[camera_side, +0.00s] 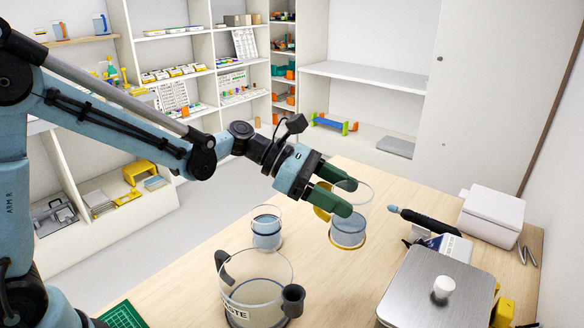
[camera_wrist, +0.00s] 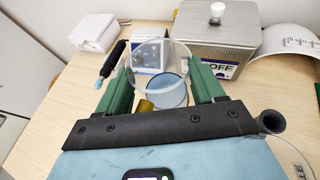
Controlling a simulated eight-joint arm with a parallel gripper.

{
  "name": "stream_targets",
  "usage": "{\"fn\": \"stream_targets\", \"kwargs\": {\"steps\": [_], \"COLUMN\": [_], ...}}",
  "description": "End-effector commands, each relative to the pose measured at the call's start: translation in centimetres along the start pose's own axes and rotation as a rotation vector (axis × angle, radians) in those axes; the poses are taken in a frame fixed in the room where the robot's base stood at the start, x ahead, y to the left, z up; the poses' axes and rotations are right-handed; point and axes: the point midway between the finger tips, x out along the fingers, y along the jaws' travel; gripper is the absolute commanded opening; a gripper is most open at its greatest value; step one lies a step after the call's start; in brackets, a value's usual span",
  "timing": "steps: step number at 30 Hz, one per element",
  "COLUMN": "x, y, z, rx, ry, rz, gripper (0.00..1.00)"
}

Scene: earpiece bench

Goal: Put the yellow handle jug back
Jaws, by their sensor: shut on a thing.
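The yellow handle jug (camera_side: 349,233) is a clear jug with pale blue liquid and a yellowish base rim, over the right part of the wooden bench. My gripper (camera_side: 347,196) is shut on it, with green fingers on either side of its wall. The jug looks about upright; I cannot tell whether its base touches the bench. In the wrist view the jug (camera_wrist: 163,55) sits between the fingers (camera_wrist: 163,88), with its yellow handle (camera_wrist: 145,106) towards my wrist.
A similar clear jug (camera_side: 267,230) stands left on the bench. A large clear vessel (camera_side: 257,285) with black fittings is in front. A metal box (camera_side: 437,285) with a white knob, a black pen-like tool (camera_side: 425,219) and a white box (camera_side: 491,215) are right. A back-left shelf (camera_side: 80,41) holds jugs.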

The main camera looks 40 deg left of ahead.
Motion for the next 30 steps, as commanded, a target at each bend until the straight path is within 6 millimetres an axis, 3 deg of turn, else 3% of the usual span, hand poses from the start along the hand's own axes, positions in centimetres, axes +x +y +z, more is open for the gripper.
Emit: {"fn": "stream_targets", "kwargs": {"steps": [12,18,25,30], "x": [-1.2,-1.7,-1.6,-0.7], "y": [6.4,8.7,9.3,9.3], "z": [-5.1,-6.9,-8.0,-10.1], "rx": [-0.001,0.000,0.001,0.001], "ry": [-0.002,-0.002,-0.001,-0.001], "rz": [0.002,0.002,0.000,0.000], "gripper": [0.22,0.22,0.22,0.22]}}
